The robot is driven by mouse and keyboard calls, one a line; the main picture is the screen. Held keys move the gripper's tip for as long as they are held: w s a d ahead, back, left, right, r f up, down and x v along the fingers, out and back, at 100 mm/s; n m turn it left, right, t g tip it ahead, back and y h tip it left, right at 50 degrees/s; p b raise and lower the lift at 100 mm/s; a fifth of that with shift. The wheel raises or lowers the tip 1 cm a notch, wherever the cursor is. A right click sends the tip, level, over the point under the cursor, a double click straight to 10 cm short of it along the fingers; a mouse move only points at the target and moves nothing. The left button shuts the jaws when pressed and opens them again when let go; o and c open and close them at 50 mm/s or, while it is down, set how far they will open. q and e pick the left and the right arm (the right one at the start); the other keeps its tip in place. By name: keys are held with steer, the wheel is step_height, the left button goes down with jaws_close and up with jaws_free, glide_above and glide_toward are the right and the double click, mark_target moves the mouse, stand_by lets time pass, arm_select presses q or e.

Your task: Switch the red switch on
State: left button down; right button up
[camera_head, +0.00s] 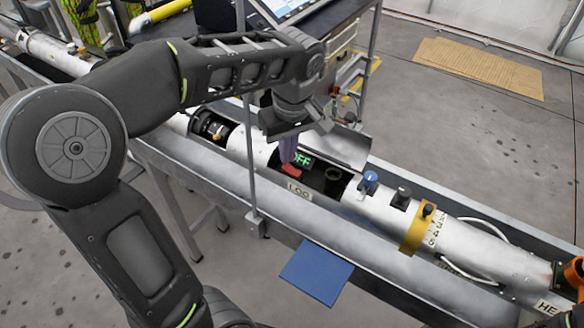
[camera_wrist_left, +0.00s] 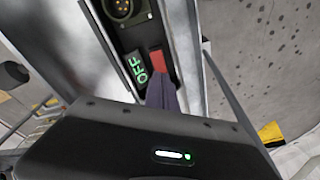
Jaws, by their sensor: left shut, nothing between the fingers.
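The red switch (camera_head: 291,169) sits inside an open bay in the silver tube, beside a panel that reads OFF in green (camera_head: 302,159). In the left wrist view the red switch (camera_wrist_left: 157,61) lies beside the green OFF panel (camera_wrist_left: 137,69). My left gripper (camera_head: 287,150) reaches down into the bay from above, with its shut fingertips at the red switch. In the left wrist view the shut fingers (camera_wrist_left: 162,94) cover the near end of the switch. I cannot tell whether they touch it. My right gripper is not in view.
A raised metal lid (camera_head: 338,146) stands at the bay's back edge. A thin upright post (camera_head: 250,150) rises left of the bay. A blue knob (camera_head: 370,180), a black knob (camera_head: 402,197) and a yellow band (camera_head: 415,232) sit along the tube to the right. A blue plate (camera_head: 316,272) juts out in front.

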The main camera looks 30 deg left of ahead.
mark_target(287, 168)
arm_select(q)
steer(key=shift+f+b, duration=0.8)
steer(key=shift+f, duration=0.2)
stand_by(0.8)
steer(key=shift+r, duration=0.15)
steer(key=shift+r+p, duration=2.7)
steer(key=shift+r, duration=0.75)
